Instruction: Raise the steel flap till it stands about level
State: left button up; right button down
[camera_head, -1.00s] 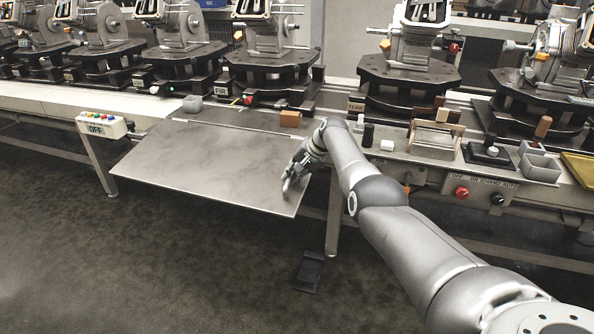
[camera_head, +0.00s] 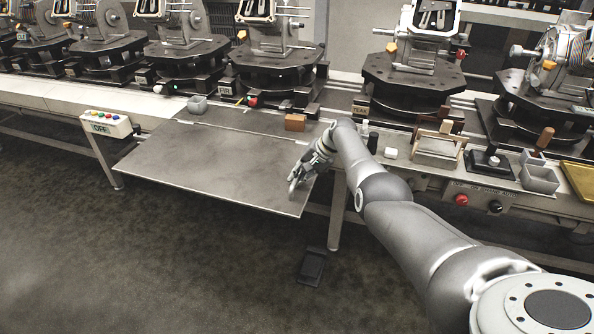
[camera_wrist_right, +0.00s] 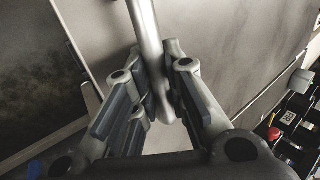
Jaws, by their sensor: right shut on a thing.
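The steel flap (camera_head: 215,165) is a broad grey sheet jutting from the front of the conveyor bench. It looks close to level, though its exact tilt is hard to judge. My right gripper (camera_head: 296,181) is at the flap's right side, near the front corner. In the right wrist view the fingers (camera_wrist_right: 161,105) are shut on a grey rounded bar (camera_wrist_right: 146,35) that lies against the flap's plain surface (camera_wrist_right: 225,50). The bar's far end is out of that view. My left gripper is not in view.
A button box marked OFF (camera_head: 106,125) sits at the flap's left. A brown block (camera_head: 295,122) and a small grey bin (camera_head: 197,104) stand along its back edge. A black pedal (camera_head: 312,266) is on the floor. Floor in front of the flap is clear.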

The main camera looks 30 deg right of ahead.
jog(key=shift+w+d+r, duration=0.15)
jog(key=shift+w+r, duration=0.05)
jog(key=shift+r, duration=0.15)
jog(key=c, duration=1.7)
grip_release()
jog(key=shift+s+f, duration=0.1)
jog(key=shift+f, duration=0.05)
jog(key=v, duration=1.2)
